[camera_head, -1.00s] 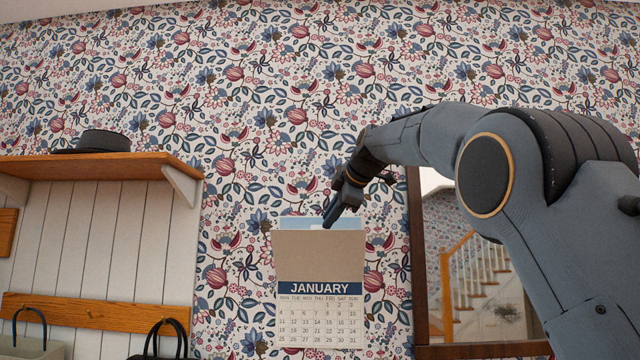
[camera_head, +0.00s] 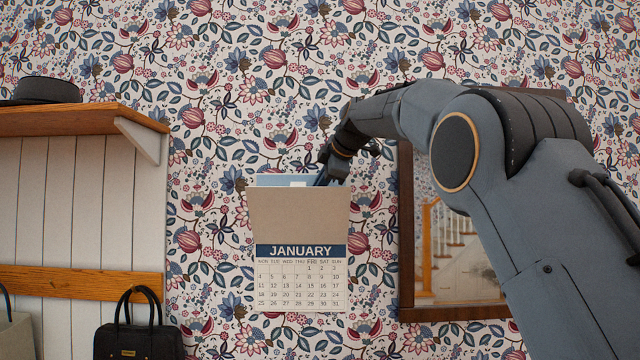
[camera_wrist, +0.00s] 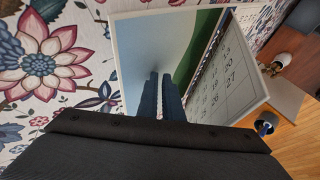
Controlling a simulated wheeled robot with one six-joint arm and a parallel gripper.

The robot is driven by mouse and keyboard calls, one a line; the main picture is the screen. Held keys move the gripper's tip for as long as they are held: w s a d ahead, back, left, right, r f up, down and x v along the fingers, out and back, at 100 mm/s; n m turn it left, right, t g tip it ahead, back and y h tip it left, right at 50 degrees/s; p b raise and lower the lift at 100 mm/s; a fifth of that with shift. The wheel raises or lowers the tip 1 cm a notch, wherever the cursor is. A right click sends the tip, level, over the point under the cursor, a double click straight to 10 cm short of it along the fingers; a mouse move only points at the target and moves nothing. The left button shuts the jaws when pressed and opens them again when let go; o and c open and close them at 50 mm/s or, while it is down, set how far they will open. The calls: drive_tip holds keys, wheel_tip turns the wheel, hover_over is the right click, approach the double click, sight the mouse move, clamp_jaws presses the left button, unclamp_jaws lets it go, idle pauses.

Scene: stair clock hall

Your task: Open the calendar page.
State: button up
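The wall calendar (camera_head: 301,284) hangs on the wall in the head view. Its lower part shows a JANUARY date grid. A tan panel (camera_head: 298,213) stands above the grid, wider at its top edge, with a light blue picture strip (camera_head: 270,180) behind it. My gripper (camera_head: 323,180) is at the panel's top edge, right of centre, its tips partly hidden there. In the wrist view the fingers (camera_wrist: 161,95) lie close together in front of a blue and green picture (camera_wrist: 150,50). The date grid (camera_wrist: 228,88) lies to their right. I see nothing held; contact is unclear.
A framed mirror (camera_head: 407,230) is close right of the calendar, reflecting stairs. To the left are a wooden shelf (camera_head: 80,119) with a dark hat (camera_head: 45,90) and a black handbag (camera_head: 137,339). The wall around the calendar is floral and clear.

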drive_tip(key=shift+s+r, duration=0.3)
drive_tip(key=shift+r, duration=0.3)
drive_tip(key=shift+s+r, duration=0.3)
drive_tip(key=shift+r, duration=0.25)
drive_tip(key=b+v, duration=0.3)
drive_tip(key=v, duration=0.4)
drive_tip(key=shift+s+d+r, duration=0.15)
drive_tip(key=shift+s+d, duration=0.1)
drive_tip(key=shift+s, duration=0.05)
